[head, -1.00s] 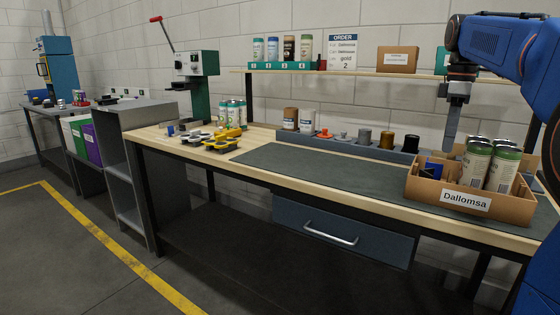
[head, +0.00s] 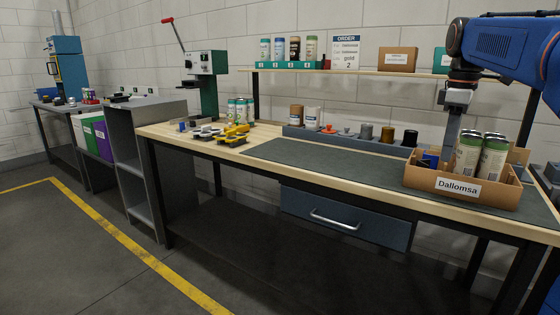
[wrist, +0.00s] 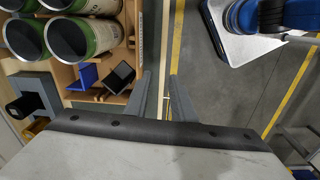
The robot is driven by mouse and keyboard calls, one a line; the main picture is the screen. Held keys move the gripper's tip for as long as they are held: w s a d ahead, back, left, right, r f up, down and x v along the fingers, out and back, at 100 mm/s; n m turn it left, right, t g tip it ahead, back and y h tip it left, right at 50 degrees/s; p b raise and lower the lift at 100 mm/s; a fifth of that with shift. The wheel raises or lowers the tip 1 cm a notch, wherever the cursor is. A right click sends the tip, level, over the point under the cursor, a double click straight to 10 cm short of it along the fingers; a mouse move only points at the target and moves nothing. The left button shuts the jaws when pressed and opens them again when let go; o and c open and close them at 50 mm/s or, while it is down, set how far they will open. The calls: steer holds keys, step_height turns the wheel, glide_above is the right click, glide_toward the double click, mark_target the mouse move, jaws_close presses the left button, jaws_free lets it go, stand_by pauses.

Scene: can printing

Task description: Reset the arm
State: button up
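My arm reaches in from the right in the head view, over the right end of the workbench (head: 300,172). My gripper (head: 452,140) points down above the back left part of a cardboard box (head: 419,181) labelled Dallomsa. In the wrist view my gripper (wrist: 162,76) has its two grey fingers apart, with nothing between them. Several green and cream cans (head: 493,158) stand in the box. They show at the upper left of the wrist view (wrist: 90,35), clear of the fingers. A small blue item (head: 430,160) lies in the box's left compartment.
A rail of stamps and pots (head: 365,143) runs along the back of the bench. A shelf (head: 345,73) above holds cans, an order sign (head: 345,52) and a cardboard box (head: 397,60). The dark mat (head: 330,163) left of the box is clear.

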steer(key=s+a+f+m+t, duration=0.2)
steer(key=s+a+f+m, duration=0.3)
steer(key=s+f, duration=0.8)
steer(key=s+a+f+m+t, duration=0.2)
steer(key=s+a+f+m, duration=0.3)
steer(key=s+f, duration=0.8)
steer(key=a+f, duration=0.2)
steer(key=a, duration=0.1)
steer(key=shift+s, duration=0.25)
steer(key=shift+r, duration=0.1)
